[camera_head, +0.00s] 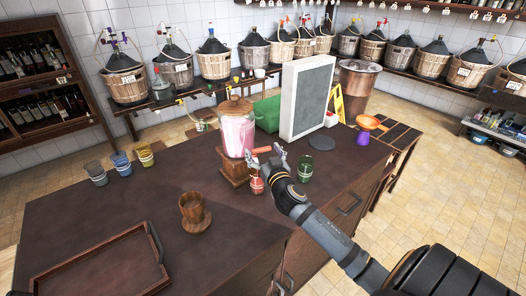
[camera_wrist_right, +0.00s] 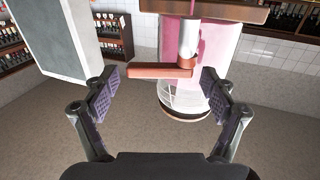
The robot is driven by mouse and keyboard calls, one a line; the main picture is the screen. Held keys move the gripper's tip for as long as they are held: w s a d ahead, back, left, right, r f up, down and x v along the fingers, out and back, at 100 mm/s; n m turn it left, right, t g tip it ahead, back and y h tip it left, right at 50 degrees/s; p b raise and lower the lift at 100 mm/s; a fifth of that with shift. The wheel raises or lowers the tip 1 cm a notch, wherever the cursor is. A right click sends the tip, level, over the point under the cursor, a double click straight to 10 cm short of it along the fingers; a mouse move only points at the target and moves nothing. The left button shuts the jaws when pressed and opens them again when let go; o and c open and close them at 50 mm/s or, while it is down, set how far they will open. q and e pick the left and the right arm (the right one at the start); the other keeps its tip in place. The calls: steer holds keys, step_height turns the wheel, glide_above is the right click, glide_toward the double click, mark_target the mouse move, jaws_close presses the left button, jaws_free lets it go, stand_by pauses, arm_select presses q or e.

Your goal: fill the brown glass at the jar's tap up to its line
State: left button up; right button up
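The brown glass (camera_head: 192,206) stands upright on a round wooden coaster (camera_head: 196,225) on the counter; its line and contents cannot be made out. The jar (camera_head: 238,137) holds pink liquid and sits on a wooden stand (camera_head: 234,172). Its tap has an orange handle (camera_head: 262,150), which also shows in the right wrist view (camera_wrist_right: 160,71). My right gripper (camera_head: 270,156) is beside the tap; in the wrist view (camera_wrist_right: 160,88) its fingers are spread apart around the handle, without visible contact. That view appears upside down. My left gripper is not in view.
A red glass (camera_head: 257,185) stands close below my right gripper, a green glass (camera_head: 304,168) to its right. Grey (camera_head: 96,174), blue (camera_head: 121,163) and yellow (camera_head: 145,156) glasses stand at the left edge. A tray (camera_head: 100,267) lies in front. A grey board (camera_head: 305,98) stands behind.

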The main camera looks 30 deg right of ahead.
mark_target(263, 149)
steer(key=c, duration=0.9)
steer(key=shift+w+d+n+t+y, duration=0.1)
steer(key=shift+d+n+t+y, duration=0.05)
steer(key=shift+n+y, duration=0.45)
steer(key=shift+w+d+n+t+y, duration=0.15)
steer(key=shift+n+y, duration=0.25)
steer(key=shift+y, duration=0.4)
steer(key=shift+w+n+y, duration=0.15)
steer(key=shift+n+y, duration=0.85)
steer(key=shift+y, duration=0.7)
steer(key=o, duration=1.2)
steer(key=shift+c, duration=0.2)
steer(key=shift+r, duration=0.1)
step_height(263, 149, up, 10)
steer(key=shift+f, duration=0.1)
